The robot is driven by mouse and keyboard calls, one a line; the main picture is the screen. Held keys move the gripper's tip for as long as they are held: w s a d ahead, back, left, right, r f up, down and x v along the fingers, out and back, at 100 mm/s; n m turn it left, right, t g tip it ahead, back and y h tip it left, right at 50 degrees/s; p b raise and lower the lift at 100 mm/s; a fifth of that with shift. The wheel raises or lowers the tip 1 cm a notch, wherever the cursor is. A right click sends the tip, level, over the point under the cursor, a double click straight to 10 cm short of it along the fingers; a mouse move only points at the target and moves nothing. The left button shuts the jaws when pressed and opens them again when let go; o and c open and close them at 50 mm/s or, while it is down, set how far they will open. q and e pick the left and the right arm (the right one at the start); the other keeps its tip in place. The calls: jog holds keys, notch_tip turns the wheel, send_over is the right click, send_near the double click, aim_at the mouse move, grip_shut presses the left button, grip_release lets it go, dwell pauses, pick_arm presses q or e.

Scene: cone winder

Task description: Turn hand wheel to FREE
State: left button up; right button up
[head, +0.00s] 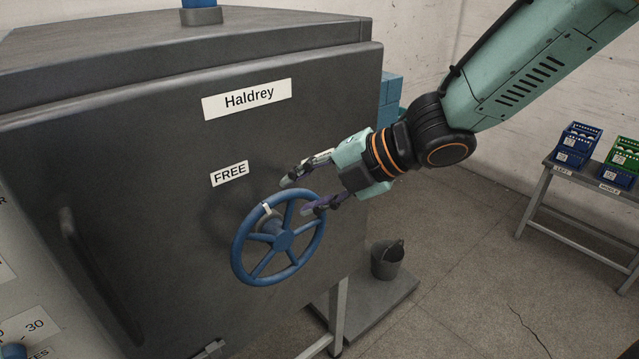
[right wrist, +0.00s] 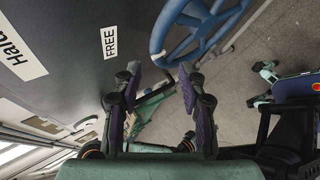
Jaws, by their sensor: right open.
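The blue hand wheel (head: 283,240) is on the dark front panel of the machine, with several spokes and a hub. A pale mark (head: 267,209) sits at the top of its rim. The white FREE label (head: 229,174) is above and left of the wheel; it also shows in the right wrist view (right wrist: 109,42). My right gripper (head: 298,196) is open at the wheel's upper right rim. In the right wrist view, part of the wheel (right wrist: 195,28) shows beyond the open fingers (right wrist: 159,72). I cannot tell whether the fingers touch the rim. My left gripper is not seen.
A Haldrey sign (head: 247,99) is higher on the machine panel. A dark bar handle (head: 100,275) stands left of the wheel. A grey bucket (head: 387,260) is on a low slab at lower right. A table (head: 560,182) with blue and green crates stands far right. Floor between is open.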

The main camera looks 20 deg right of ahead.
jog(key=shift+v, duration=1.35)
jog(key=shift+w, duration=0.1)
